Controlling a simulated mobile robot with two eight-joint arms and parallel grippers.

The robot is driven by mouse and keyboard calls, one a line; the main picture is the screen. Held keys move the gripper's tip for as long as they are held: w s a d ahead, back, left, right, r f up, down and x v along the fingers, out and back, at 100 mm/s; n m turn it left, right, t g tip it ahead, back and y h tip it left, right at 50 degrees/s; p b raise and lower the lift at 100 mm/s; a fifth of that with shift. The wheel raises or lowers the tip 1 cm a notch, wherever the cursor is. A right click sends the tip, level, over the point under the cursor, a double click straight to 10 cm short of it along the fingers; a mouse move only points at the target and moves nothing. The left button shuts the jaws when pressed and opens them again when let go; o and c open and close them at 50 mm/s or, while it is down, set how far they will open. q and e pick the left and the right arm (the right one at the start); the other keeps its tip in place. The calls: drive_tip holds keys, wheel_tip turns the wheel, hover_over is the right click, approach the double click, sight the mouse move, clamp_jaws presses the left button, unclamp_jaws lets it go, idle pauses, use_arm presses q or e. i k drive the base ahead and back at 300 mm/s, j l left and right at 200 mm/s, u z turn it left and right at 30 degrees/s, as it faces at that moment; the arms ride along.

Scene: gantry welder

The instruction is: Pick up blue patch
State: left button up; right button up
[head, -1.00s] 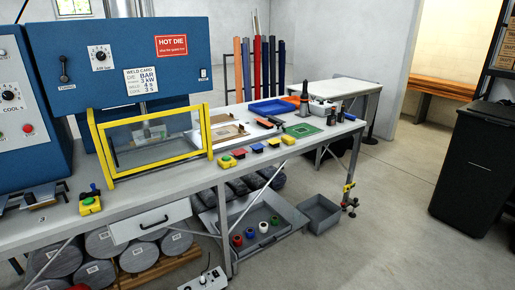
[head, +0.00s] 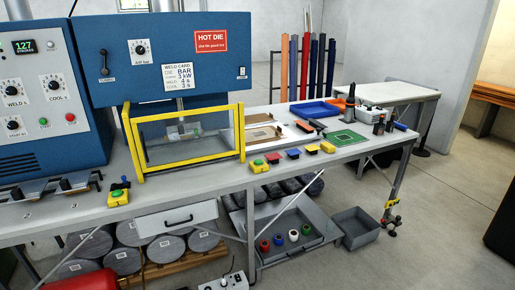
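A small blue patch (head: 293,153) lies near the front edge of the grey workbench (head: 205,188). Neither of my grippers is in view.
A yellow guard frame (head: 186,177) stands left of the row on the blue welder (head: 165,62). Behind are a blue tray (head: 300,117) and a green mat (head: 347,140).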

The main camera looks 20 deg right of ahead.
sight(295, 151)
drive_tip(key=i+l+u, duration=0.35)
drive_tip(key=l, duration=0.3)
drive_tip(key=i+l+u, duration=0.2)
drive_tip(key=l, duration=0.15)
drive_tip(key=i+l, duration=0.15)
drive_tip(key=l, duration=0.4)
drive_tip(key=i+l+u, duration=0.1)
drive_tip(key=l, duration=0.4)
drive_tip(key=i+l, duration=0.1)
drive_tip(key=l, duration=0.45)
drive_tip(key=i+l+u, duration=0.1)
drive_tip(key=l, duration=0.45)
